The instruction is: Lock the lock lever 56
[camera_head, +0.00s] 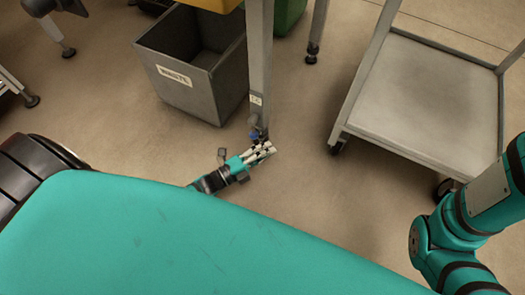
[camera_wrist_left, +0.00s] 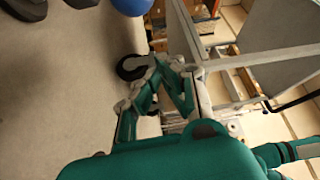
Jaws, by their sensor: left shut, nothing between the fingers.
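A grey upright post (camera_head: 259,50) with a small pale label carries a small blue and dark fitting (camera_head: 254,122) near its foot. I cannot make out the lock lever itself or read its number. My left gripper (camera_head: 268,149) is shut and empty, at the foot of the post, just below the fitting. I cannot tell whether it touches. In the left wrist view its teal and grey fingers (camera_wrist_left: 165,82) show beside a dark caster wheel (camera_wrist_left: 133,67). A blue rounded thing (camera_wrist_left: 132,5) is at the top edge. My right gripper is out of view.
A grey waste bin (camera_head: 185,82) stands left of the post. A metal cart (camera_head: 425,90) on casters stands at the right, with open floor (camera_head: 310,190) between it and the post. My right arm is at the right edge.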

